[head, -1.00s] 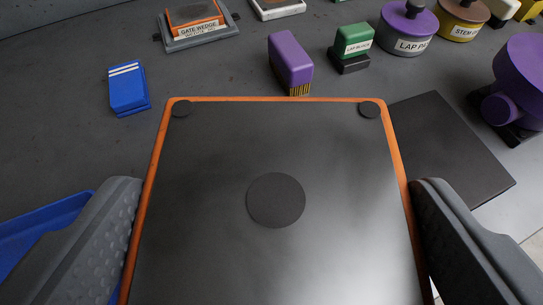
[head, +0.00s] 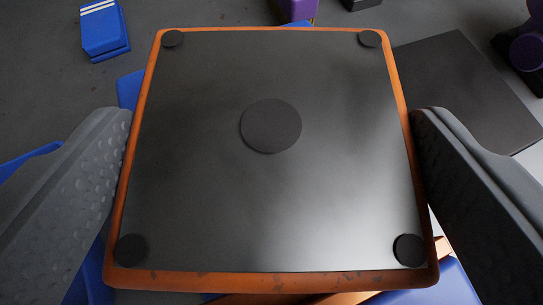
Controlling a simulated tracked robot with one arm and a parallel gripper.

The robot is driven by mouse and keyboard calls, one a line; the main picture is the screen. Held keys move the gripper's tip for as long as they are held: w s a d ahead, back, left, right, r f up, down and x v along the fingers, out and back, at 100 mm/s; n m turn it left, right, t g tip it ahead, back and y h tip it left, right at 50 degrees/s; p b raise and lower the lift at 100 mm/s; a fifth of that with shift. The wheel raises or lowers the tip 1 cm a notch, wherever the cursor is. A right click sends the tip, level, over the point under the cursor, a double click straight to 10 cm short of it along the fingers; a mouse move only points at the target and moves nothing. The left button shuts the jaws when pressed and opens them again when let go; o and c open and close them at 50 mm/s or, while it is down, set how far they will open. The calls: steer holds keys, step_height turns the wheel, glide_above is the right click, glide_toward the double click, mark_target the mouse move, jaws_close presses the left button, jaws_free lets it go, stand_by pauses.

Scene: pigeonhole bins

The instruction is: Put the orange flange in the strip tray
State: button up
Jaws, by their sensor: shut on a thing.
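The orange flange (head: 270,200) shows as a large square plate with an orange rim, a dark shiny face, dark discs at its corners and one round disc near the middle. It fills the middle of the view. My gripper (head: 270,150) is shut on it, with one grey finger at its left edge and one at its right. Blue surfaces (head: 132,90) show beneath and around the plate. They may belong to the strip tray, but the plate hides most of it and I cannot tell.
A blue block with white stripes (head: 103,30) lies at the upper left. A purple block (head: 298,9) is cut off at the top. A dark flat square (head: 465,85) lies to the right, with a purple part at the far right edge.

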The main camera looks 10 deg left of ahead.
steer(key=shift+f+b, duration=0.35)
steer(key=shift+f, duration=0.05)
steer(key=o, duration=1.4)
steer(key=shift+o, duration=0.2)
steer(key=shift+r+p, duration=0.7)
steer(key=shift+r, duration=0.05)
steer(key=shift+s, duration=0.3)
steer(key=b+v, duration=0.1)
steer(key=v, duration=1)
steer(key=shift+b, duration=0.4)
steer(key=shift+s, duration=0.15)
